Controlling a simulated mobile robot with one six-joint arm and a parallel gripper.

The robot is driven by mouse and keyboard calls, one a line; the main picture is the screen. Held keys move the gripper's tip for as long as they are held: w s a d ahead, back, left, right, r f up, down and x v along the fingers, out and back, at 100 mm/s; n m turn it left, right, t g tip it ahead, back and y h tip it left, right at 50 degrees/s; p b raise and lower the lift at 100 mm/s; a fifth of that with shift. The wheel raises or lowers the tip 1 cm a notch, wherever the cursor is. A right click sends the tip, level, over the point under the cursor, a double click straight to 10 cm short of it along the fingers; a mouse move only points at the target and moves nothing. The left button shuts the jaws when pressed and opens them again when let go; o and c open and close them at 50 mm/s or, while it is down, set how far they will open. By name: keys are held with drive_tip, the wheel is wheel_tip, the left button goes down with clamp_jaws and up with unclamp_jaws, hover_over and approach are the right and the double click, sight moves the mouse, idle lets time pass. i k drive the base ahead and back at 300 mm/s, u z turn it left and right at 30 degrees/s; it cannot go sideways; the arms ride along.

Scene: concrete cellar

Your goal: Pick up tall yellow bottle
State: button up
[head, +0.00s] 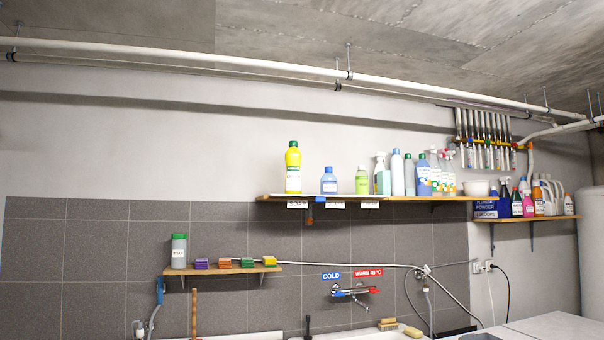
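The tall yellow bottle (293,169) stands upright at the left end of the upper wooden shelf (345,197). It has a green cap and a pale label with green on it. A blue bottle (329,181) stands to its right with a gap between them. My gripper is not in the head view, so its state cannot be seen.
More bottles, including a small green one (361,180) and a tall grey-blue one (397,173), line the shelf rightward. A lower shelf (225,268) holds a green-capped container (179,251) and coloured sponges. A tap (355,291) sticks out below. The wall left of the yellow bottle is clear.

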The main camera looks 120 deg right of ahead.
sight(293, 157)
drive_tip(key=z, duration=4.35)
drive_tip(key=i, duration=0.1)
drive_tip(key=u, duration=3.3)
drive_tip(key=k, duration=0.2)
drive_tip(key=z, duration=2.4)
drive_tip(key=k, duration=0.7)
drive_tip(key=u, duration=0.15)
drive_tip(key=i, duration=0.4)
drive_tip(key=u, duration=0.05)
